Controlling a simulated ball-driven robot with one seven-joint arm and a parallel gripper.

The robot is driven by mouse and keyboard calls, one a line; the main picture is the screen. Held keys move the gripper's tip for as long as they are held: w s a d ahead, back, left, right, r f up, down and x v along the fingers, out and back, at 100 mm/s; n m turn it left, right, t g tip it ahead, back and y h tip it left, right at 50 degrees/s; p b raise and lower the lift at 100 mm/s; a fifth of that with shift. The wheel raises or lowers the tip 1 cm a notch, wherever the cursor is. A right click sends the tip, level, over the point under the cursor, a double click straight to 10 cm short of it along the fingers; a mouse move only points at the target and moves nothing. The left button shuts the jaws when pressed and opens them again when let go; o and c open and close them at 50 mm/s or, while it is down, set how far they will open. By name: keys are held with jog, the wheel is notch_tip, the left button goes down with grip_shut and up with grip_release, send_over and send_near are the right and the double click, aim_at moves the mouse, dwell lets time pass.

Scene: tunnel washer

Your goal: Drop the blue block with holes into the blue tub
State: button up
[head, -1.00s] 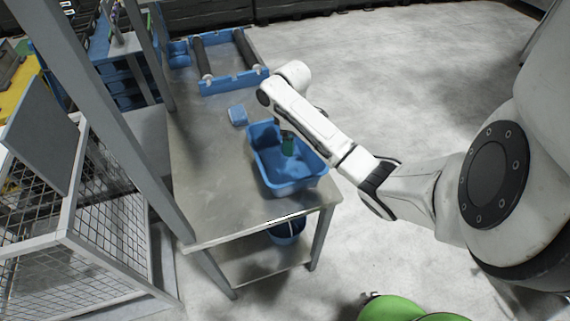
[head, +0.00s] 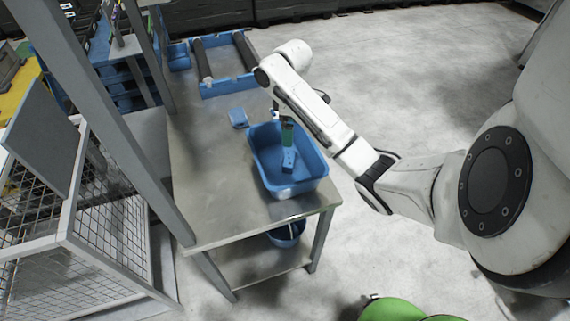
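The blue tub (head: 262,166) stands on the metal table near its front right corner. A lighter blue block with dark spots like holes (head: 289,160) shows inside the tub's outline, directly below my gripper (head: 287,142). My gripper points down over the tub, with a green part showing at its end. The block's top meets the gripper's lower end in the picture; I cannot tell whether they touch or whether the block rests on the tub floor. The fingers are too small to read as open or shut.
A small blue object (head: 238,118) lies on the table (head: 205,185) behind and left of the tub. A blue frame with dark rollers (head: 228,86) lies at the table's far end. Another blue container (head: 286,234) sits on the lower shelf. A wire cage (head: 110,215) stands left.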

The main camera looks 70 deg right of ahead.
notch_tip(320, 180, up, 5)
jog(key=p, duration=0.3)
jog(key=shift+f, duration=0.1)
dwell(0.3)
jog(key=w+a+f+t+y+b, duration=0.1)
jog(key=w+a+f, duration=0.1)
jog(key=w+a, duration=0.35)
jog(key=w+a+f+t, duration=0.1)
jog(key=w+a+f, duration=0.15)
jog(key=a, duration=0.65)
jog(key=a+f+m+y+b, duration=0.1)
jog(key=a+f, duration=0.2)
jog(key=a, duration=0.9)
jog(key=s+a+f+m+b, duration=0.1)
jog(key=s+a+f, duration=0.3)
jog(key=s+a, duration=0.3)
jog(key=s+d+f+m+g+h+b, duration=0.1)
jog(key=s+f+h, duration=0.1)
jog(key=s, duration=1)
jog(key=shift+s+d+f, duration=0.3)
jog(key=shift+s+f, duration=0.1)
